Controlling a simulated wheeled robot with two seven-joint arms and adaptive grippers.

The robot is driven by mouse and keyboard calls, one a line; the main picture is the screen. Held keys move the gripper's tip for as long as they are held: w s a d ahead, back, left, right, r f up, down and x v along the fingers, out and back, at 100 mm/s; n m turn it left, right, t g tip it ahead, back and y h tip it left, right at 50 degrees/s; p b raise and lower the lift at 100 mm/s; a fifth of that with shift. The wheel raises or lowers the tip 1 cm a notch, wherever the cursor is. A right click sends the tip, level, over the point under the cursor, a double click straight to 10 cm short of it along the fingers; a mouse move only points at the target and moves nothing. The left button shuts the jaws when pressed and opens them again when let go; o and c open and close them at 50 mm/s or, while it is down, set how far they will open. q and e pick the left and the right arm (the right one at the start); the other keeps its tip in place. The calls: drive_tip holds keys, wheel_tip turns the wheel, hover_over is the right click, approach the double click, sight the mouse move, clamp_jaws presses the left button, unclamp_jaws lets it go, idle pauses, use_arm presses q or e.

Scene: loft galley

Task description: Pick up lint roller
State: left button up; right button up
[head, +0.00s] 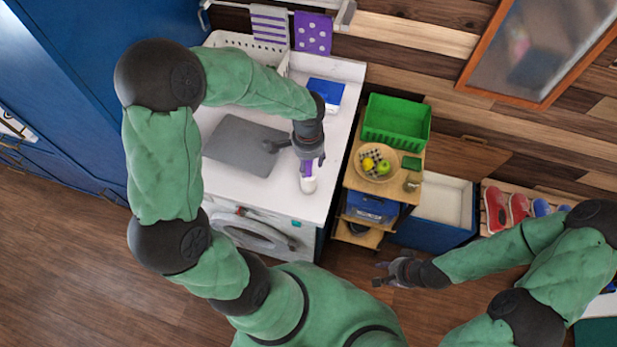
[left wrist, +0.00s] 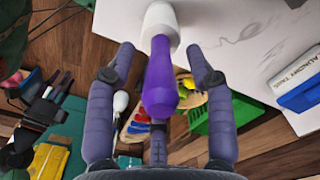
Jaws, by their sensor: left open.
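The lint roller has a purple handle and a white roller head (head: 308,184). It is at the right edge of the white worktop (head: 312,206), and I cannot tell whether it stands or lies. My left gripper (head: 309,163) is over the handle end, partly hiding it in the head view. In the left wrist view, the open fingers (left wrist: 160,60) are on either side of the purple handle (left wrist: 160,80), with gaps on both sides. The white head points away from the palm. My right gripper (head: 379,274) is empty, fingers apart, low near the wooden cart.
A grey mat (head: 243,146) and a blue-and-white box (head: 325,93) are on the worktop. Right of it, a wooden cart (head: 352,183) holds a green basket (head: 396,122) and a fruit bowl (head: 361,169). A blue chest (head: 430,233) stands beyond.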

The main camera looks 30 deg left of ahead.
use_arm(q)
clamp_jaws()
drive_tip(key=shift+r, duration=0.5)
wheel_tip(320, 180, up, 2)
drive_tip(key=shift+r, duration=0.15)
drive_tip(key=s+d+r, duration=0.2)
drive_tip(key=d+r, duration=0.7)
drive_tip(key=d, duration=0.4)
drive_tip(key=shift+s+d+r, duration=0.35)
drive_tip(key=shift+r, duration=0.05)
